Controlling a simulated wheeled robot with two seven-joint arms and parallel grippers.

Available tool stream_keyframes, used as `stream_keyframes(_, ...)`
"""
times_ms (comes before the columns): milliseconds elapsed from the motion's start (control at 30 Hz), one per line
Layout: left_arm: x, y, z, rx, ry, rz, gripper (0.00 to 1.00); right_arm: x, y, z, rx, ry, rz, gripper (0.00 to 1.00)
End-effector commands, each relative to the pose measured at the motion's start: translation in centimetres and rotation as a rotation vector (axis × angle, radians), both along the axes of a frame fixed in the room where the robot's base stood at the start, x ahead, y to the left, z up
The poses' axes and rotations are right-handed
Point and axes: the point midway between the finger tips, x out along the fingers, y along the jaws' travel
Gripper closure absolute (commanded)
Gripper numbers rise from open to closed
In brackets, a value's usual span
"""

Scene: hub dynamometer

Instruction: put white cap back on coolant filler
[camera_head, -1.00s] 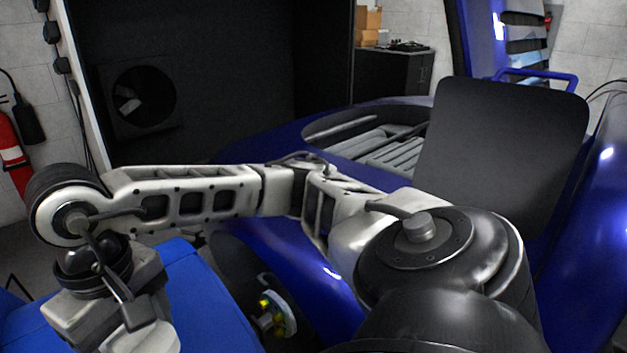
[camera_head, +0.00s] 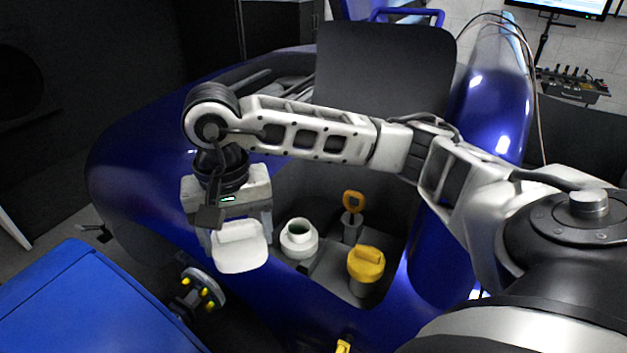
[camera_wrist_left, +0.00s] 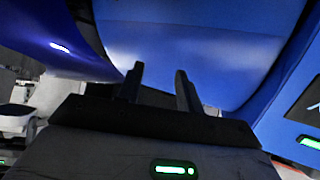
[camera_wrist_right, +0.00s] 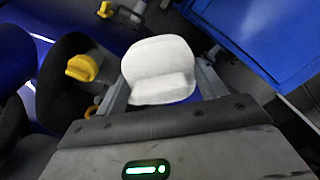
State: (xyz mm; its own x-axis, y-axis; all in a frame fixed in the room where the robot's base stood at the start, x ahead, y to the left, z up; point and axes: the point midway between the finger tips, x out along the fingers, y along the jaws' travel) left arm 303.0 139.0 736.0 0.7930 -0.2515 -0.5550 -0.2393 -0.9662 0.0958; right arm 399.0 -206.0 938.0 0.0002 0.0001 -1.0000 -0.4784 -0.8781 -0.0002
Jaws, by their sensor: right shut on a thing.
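The white cap (camera_head: 240,247) is between the fingers of my right gripper (camera_head: 240,228), which is shut on it. The cap also fills the middle of the right wrist view (camera_wrist_right: 158,72). In the head view the gripper holds it just left of the coolant filler (camera_head: 298,239), a white neck with an open, uncapped mouth in the car's bay. The cap is apart from the filler and hides part of the bay's left edge. My left gripper (camera_wrist_left: 160,88) shows only in the left wrist view, its two fingers apart with nothing between them.
A yellow cap (camera_head: 366,265) and a yellow-handled dipstick (camera_head: 353,205) stand right of the filler. A wheel hub (camera_head: 203,288) with yellow nuts is below the cap. A blue cabinet (camera_head: 75,305) is at lower left. The raised black panel (camera_head: 385,80) stands behind my right arm.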

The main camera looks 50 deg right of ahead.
Motion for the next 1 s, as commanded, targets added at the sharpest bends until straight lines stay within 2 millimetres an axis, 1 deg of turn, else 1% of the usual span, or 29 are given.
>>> stream_keyframes(33,-0.1,0.0,0.4,0.004,0.003,0.0,0.64,1.4,-1.1,-0.4,-0.001,0.006,-0.172,0.53)
stream_keyframes(67,-0.1,0.1,0.5,0.006,0.005,0.0,0.64,2.3,-1.9,-0.8,-0.002,0.007,-0.281,0.53)
stream_keyframes(100,-0.2,0.1,0.5,0.01,0.008,-0.002,0.64,3.3,-3.0,-1.3,-0.002,0.007,-0.427,0.53)
stream_keyframes(167,-0.3,0.2,0.4,0.017,0.015,-0.002,0.64,4.8,-4.8,-2.3,-0.004,0.007,-0.646,0.53)
stream_keyframes(200,-0.4,0.2,0.4,0.021,0.019,-0.003,0.64,5.6,-6.2,-3.0,-0.004,0.007,-0.787,0.53)
stream_keyframes(233,-0.4,0.2,0.4,0.026,0.021,-0.004,0.64,6.1,-7.2,-3.5,-0.005,0.005,-0.891,0.53)
stream_keyframes(300,-0.4,0.3,0.6,0.034,0.022,-0.006,0.64,7.2,-9.6,-4.8,-0.005,0.004,-1.123,0.53)
stream_keyframes(367,-0.4,0.4,0.7,0.04,0.024,-0.008,0.64,7.8,-11.6,-5.9,-0.006,0.005,-1.306,0.53)
stream_keyframes(400,-0.4,0.4,0.7,0.043,0.025,-0.009,0.64,8.1,-13.0,-6.6,-0.007,0.004,-1.421,0.53)
stream_keyframes(500,-0.5,0.5,0.7,0.052,0.029,-0.013,0.64,8.4,-16.0,-8.1,-0.005,0.002,-1.665,0.53)
stream_keyframes(600,-0.4,0.6,0.8,0.059,0.029,-0.015,0.64,8.4,-18.2,-9.3,-0.003,0.001,-1.839,0.53)
stream_keyframes(700,-0.4,0.7,0.9,0.064,0.027,-0.017,0.64,8.3,-19.4,-10.0,-0.001,0.0,-1.94,0.53)
stream_keyframes(800,-0.3,0.7,0.7,0.065,0.027,-0.018,0.64,8.3,-20.0,-10.4,0.001,0.0,-1.983,0.53)
stream_keyframes(1000,-0.3,0.6,-0.1,0.058,0.026,-0.018,0.64,8.3,-20.0,-11.5,0.002,-0.001,-1.987,0.53)
